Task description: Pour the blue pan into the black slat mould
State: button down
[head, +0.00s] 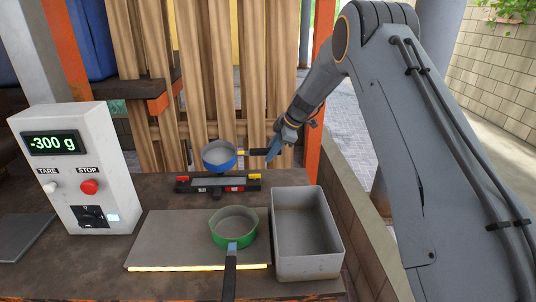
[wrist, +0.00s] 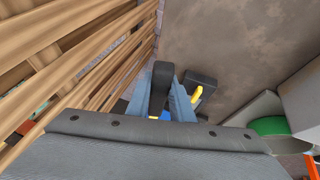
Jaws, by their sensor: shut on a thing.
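The blue pan (head: 219,165) holds grey material and looks about level. It is above the black slat mould (head: 210,189), apart from it as far as I can tell. My gripper (head: 273,149) is shut on the pan's dark handle, to the right of the bowl. In the wrist view the black handle (wrist: 161,76) sits between my gripper's fingers (wrist: 165,98), and most of the pan is hidden.
A green pan (head: 220,241) with grey content stands on a grey plate (head: 165,236) in front of the mould. A grey bin (head: 306,262) is to its right. A white control box (head: 76,165) at left reads -300 g. Wooden slats (head: 235,75) stand behind.

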jog(key=shift+r+t, duration=0.3)
jog(key=shift+t, duration=0.1)
dwell(0.3)
jog(key=shift+s+r+n+t+b, duration=0.1)
jog(key=shift+r+n+t+b, duration=0.25)
jog(key=shift+t+b, duration=0.35)
dwell(2.0)
jog(key=shift+r+b, duration=0.15)
jog(key=shift+b, duration=0.7)
dwell(3.7)
